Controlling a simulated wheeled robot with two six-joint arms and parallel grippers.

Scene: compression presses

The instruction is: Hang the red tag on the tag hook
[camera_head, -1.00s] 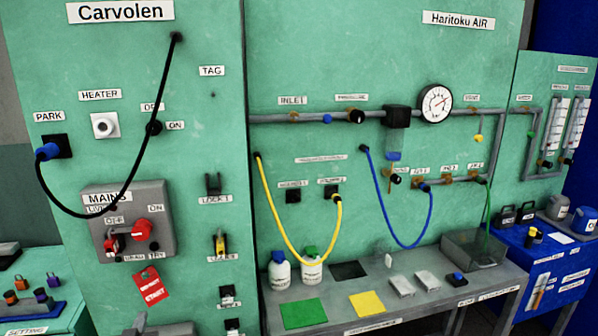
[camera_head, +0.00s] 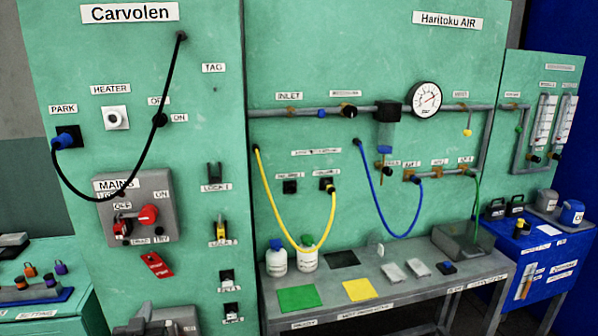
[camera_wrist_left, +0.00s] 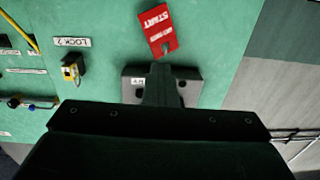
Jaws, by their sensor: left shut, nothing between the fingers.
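The red tag (camera_head: 157,265) with white lettering sits tilted just below the grey MAINS switch box (camera_head: 165,207). In the left wrist view the tag (camera_wrist_left: 158,30) is just beyond the tip of my left gripper (camera_wrist_left: 157,70). What holds the tag up cannot be made out. The tag hook (camera_head: 214,90) is a small dark point under the TAG label (camera_head: 213,68), up and right of the tag. My right gripper is not in view.
A black cable (camera_head: 137,165) loops from the panel top down past MAINS to the PARK socket (camera_head: 68,139). Lock holders (camera_head: 219,230) stick out right of the tag. A grey bench (camera_head: 390,300) stands right, and a green bench (camera_head: 60,310) with padlocks left.

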